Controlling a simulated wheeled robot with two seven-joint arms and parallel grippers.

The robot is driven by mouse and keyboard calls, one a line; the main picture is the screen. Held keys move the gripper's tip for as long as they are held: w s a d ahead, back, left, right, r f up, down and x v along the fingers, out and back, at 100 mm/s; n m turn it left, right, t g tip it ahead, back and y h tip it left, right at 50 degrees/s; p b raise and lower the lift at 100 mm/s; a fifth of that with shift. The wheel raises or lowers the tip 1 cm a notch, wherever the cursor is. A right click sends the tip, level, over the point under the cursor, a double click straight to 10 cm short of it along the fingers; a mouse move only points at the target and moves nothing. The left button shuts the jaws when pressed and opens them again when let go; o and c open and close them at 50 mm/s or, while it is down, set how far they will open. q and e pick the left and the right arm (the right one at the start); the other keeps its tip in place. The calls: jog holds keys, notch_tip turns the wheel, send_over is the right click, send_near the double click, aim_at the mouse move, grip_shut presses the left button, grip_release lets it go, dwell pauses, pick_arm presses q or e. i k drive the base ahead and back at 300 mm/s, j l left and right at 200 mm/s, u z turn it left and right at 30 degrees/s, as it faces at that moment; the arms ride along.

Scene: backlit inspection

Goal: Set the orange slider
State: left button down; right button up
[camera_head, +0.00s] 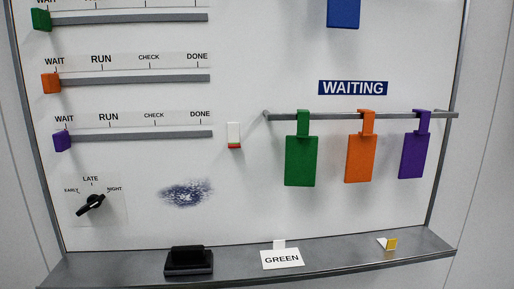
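The orange slider (51,83) sits at the left end of its grey track (140,79), at the WAIT mark. The printed strip above this track (130,62) reads WAIT, RUN, CHECK, DONE from left to right. Neither of my grippers shows in the head view.
A green slider (41,20) above and a purple slider (62,140) below also sit at WAIT. Green (301,160), orange (360,158) and purple (412,156) tags hang from a rail (390,115). A black dial (92,204) is lower left. A ledge (340,264) holds a black block (188,262) and a GREEN card (282,259).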

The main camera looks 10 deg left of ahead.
aim_at(50, 85)
jog(key=u, duration=1.45)
